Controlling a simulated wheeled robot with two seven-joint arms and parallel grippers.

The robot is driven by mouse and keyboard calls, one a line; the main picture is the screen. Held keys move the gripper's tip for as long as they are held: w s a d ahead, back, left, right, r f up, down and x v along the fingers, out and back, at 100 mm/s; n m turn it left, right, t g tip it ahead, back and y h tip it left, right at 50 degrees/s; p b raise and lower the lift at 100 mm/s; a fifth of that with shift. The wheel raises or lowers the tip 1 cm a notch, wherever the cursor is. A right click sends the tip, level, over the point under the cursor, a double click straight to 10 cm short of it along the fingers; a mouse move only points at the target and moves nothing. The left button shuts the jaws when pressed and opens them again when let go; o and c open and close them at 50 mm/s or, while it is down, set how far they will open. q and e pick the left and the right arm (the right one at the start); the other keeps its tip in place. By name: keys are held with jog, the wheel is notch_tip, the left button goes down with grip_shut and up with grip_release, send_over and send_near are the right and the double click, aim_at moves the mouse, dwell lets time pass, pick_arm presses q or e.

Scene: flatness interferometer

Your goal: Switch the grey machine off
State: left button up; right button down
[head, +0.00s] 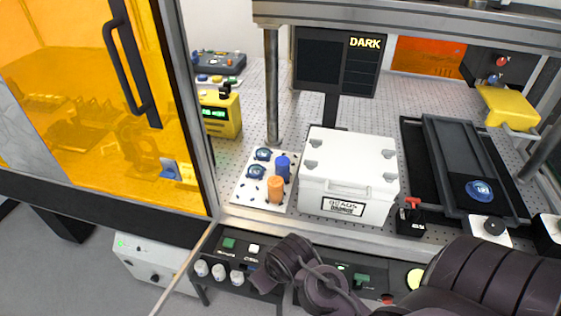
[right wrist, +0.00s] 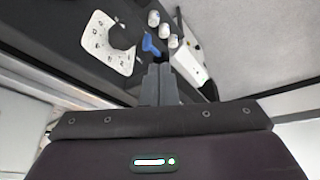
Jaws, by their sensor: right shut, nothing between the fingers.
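A light grey box (head: 150,262) with a small green light and a dark round knob stands low at left, below the front control panel. In the right wrist view a pale box (right wrist: 188,64) shows beyond the panel edge. The black front panel (head: 222,256) carries several white knobs (head: 218,271) and a green button (head: 229,244). My right gripper (right wrist: 160,68) is shut and empty. Its fingertips are close to a blue lever or knob (right wrist: 150,45); I cannot tell whether they touch. In the head view my right arm hides the fingers and part of the panel. My left gripper is not in view.
A white dial plate (right wrist: 110,42) with dark marks lies beside the fingers. Behind the panel stand a white lidded box (head: 350,160), a white tray (head: 240,198) with blue and orange pieces, and a black rail unit (head: 410,150). An orange door (head: 90,90) stands at left.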

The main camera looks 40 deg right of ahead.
jog(key=w+r+t, duration=0.1)
jog(key=w, duration=0.2)
jog(key=w+d+r+t, duration=0.1)
jog(key=w, duration=0.2)
jog(key=w+d+r+t, duration=0.1)
jog(key=w+r, duration=0.1)
jog(key=w, duration=0.1)
jog(key=shift+w, duration=0.2)
jog(key=w+d+r+m+t+h, duration=0.1)
jog(key=w+d+r+t+h, duration=0.2)
jog(key=w+r, duration=0.55)
jog(key=w+d+r+m+t, duration=0.1)
jog(key=w+d+r+t, duration=0.35)
jog(key=w+r, duration=0.35)
jog(key=d+r+m+h, duration=0.3)
jog(key=r+h, duration=0.2)
jog(key=r, duration=0.5)
jog(key=w+d+r+m+h+p, duration=0.1)
jog(key=d+r+m+h, duration=0.2)
jog(key=r, duration=0.6)
jog(key=d+r+m+h, duration=0.3)
jog(key=d+r+h, duration=0.1)
jog(key=r+h, duration=0.4)
notch_tip(320, 180, up, 3)
jog(key=shift+w+f+m+t, duration=0.15)
jog(key=shift+w+m+t, duration=0.05)
jog(key=shift+m+t, duration=0.25)
jog(key=shift+d, duration=0.1)
